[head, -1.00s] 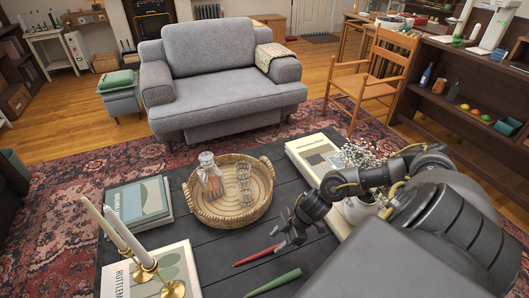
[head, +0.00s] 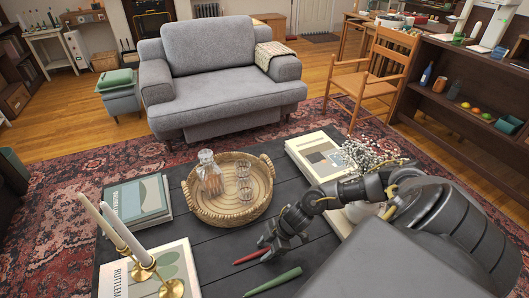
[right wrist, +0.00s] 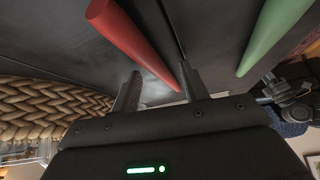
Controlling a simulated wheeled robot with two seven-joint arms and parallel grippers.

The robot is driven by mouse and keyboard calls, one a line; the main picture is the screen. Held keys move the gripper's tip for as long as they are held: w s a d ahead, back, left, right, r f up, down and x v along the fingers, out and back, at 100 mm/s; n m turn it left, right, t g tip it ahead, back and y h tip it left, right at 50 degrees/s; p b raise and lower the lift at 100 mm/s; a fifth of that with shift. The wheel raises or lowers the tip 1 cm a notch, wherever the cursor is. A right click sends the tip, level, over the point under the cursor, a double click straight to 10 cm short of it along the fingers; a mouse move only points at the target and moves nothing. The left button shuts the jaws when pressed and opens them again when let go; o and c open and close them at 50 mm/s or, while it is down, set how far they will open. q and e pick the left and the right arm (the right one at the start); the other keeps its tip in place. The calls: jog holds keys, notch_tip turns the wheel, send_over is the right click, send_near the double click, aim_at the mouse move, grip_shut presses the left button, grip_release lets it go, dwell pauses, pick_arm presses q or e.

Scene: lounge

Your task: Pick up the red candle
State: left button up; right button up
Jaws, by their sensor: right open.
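The red candle (head: 248,258) lies on the dark table (head: 215,262) in front of the wicker tray. My right gripper (head: 267,248) is open, low over the table at the candle's right end. In the right wrist view the red candle (right wrist: 130,40) slants from upper left down to its thin tip, which shows between the two open fingers (right wrist: 158,88), close to the right one. I cannot tell whether a finger touches it. The left gripper is not in view.
A green candle (head: 273,283) lies nearer, also in the right wrist view (right wrist: 268,30). The wicker tray (head: 228,218) holds a bottle and glasses. Brass candle holders (head: 146,272) stand on a book at left. A vase of flowers is behind my right arm.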

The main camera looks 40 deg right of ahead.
jog(key=shift+c, duration=0.4)
grip_shut()
jog(key=shift+r, duration=0.15)
